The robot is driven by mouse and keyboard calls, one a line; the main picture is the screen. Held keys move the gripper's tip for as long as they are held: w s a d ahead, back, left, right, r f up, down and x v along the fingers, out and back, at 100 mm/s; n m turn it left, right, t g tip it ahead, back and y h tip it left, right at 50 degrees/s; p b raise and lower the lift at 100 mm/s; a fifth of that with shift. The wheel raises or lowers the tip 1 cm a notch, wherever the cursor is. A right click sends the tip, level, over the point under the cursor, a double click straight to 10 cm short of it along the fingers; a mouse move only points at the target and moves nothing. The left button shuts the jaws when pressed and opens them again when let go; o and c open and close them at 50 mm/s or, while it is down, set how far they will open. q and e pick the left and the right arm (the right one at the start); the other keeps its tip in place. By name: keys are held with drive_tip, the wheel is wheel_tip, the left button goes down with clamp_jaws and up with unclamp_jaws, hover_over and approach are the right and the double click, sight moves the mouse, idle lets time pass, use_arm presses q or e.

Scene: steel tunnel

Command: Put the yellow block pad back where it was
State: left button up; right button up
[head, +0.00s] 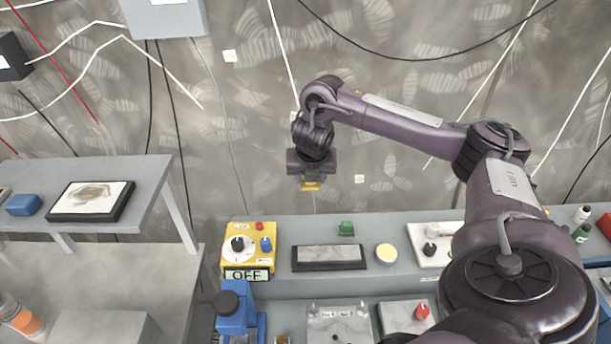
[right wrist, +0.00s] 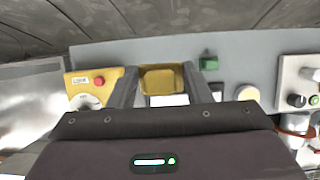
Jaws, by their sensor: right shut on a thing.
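My right gripper (head: 311,181) is shut on the yellow block pad (head: 311,187) and holds it in the air, above and behind the grey console. In the right wrist view the yellow block pad (right wrist: 162,80) sits between the two fingers of the right gripper (right wrist: 162,84). Its lower side is hidden in the head view. A dark-rimmed tray (head: 298,264) with a pale grey surface lies on the console below the gripper. My left gripper is not in view.
On the console (head: 400,281) are a yellow dial box (head: 259,262) with an OFF label, a green block (head: 346,228), a cream disc (head: 386,252) and a white knob panel (head: 422,236). A shelf at left holds a blue block (head: 24,205) and a black-framed pad (head: 126,208).

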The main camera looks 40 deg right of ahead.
drive_tip(key=b, duration=0.8)
hover_over(309, 229)
drive_tip(key=s+a, duration=0.1)
wheel_tip(309, 229, down, 14)
drive_tip(key=shift+s+r, duration=0.1)
drive_tip(key=shift+f, duration=0.45)
wheel_tip(309, 229, down, 3)
drive_tip(key=shift+f, duration=0.4)
drive_tip(key=shift+b, duration=0.4)
drive_tip(key=o, duration=0.6)
drive_tip(key=shift+f, duration=0.15)
drive_tip(key=o, duration=0.4)
